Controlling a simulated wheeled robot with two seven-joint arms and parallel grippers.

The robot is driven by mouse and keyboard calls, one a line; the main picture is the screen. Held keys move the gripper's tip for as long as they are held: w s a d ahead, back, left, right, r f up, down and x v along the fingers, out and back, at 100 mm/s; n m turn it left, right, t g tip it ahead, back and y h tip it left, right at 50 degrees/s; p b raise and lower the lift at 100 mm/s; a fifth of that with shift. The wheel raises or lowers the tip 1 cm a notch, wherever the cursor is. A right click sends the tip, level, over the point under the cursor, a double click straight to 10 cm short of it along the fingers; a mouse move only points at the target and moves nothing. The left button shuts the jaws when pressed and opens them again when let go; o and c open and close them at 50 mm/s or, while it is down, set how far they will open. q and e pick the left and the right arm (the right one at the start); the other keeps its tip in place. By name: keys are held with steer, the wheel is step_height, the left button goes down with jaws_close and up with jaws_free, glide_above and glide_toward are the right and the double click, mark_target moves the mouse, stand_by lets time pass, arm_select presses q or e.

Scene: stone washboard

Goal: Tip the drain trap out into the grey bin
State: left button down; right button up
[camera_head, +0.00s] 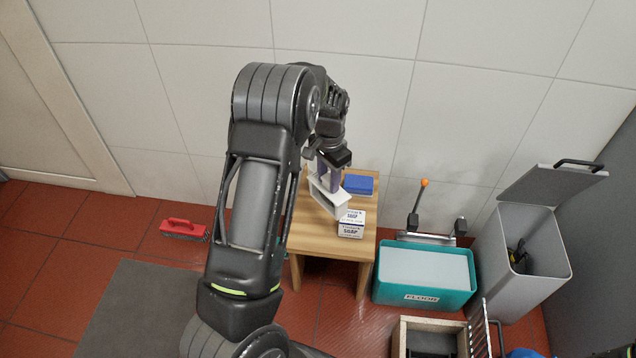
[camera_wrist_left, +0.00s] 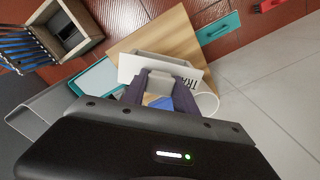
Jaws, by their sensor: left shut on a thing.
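The drain trap (camera_head: 328,198) is a white open box with partly hidden dark lettering on its side; it also shows in the left wrist view (camera_wrist_left: 150,66). My left gripper (camera_head: 330,172) is shut on it, its purple fingers (camera_wrist_left: 160,88) gripping the wall. The trap is at the wooden stool's top; I cannot tell whether it touches. The trap's contents are not visible. The grey bin (camera_head: 515,270) stands at the right with its lid (camera_head: 548,180) raised and dark stuff inside. My right gripper is not in view.
On the wooden stool (camera_head: 310,232) are a blue block (camera_head: 358,184) and soap boxes (camera_head: 350,223). A teal tub (camera_head: 425,291) marked FLOOR stands between stool and bin. A wood-framed box (camera_head: 430,323) is in front. A red brush (camera_head: 183,229) lies at left. The tiled wall is behind.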

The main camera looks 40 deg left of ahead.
arm_select(q)
steer(key=w+d+r+n, duration=0.1)
steer(key=w+d+r, duration=0.2)
steer(key=d+r, duration=0.4)
steer(key=w+d+r+n, duration=0.1)
steer(key=w+d+r, duration=0.3)
steer(key=d+r, duration=0.4)
steer(key=d, duration=0.4)
steer(key=shift+w+d+n, duration=0.2)
steer(key=shift+d+n, duration=0.1)
steer(key=shift+n, duration=0.1)
steer(key=shift+f, duration=0.1)
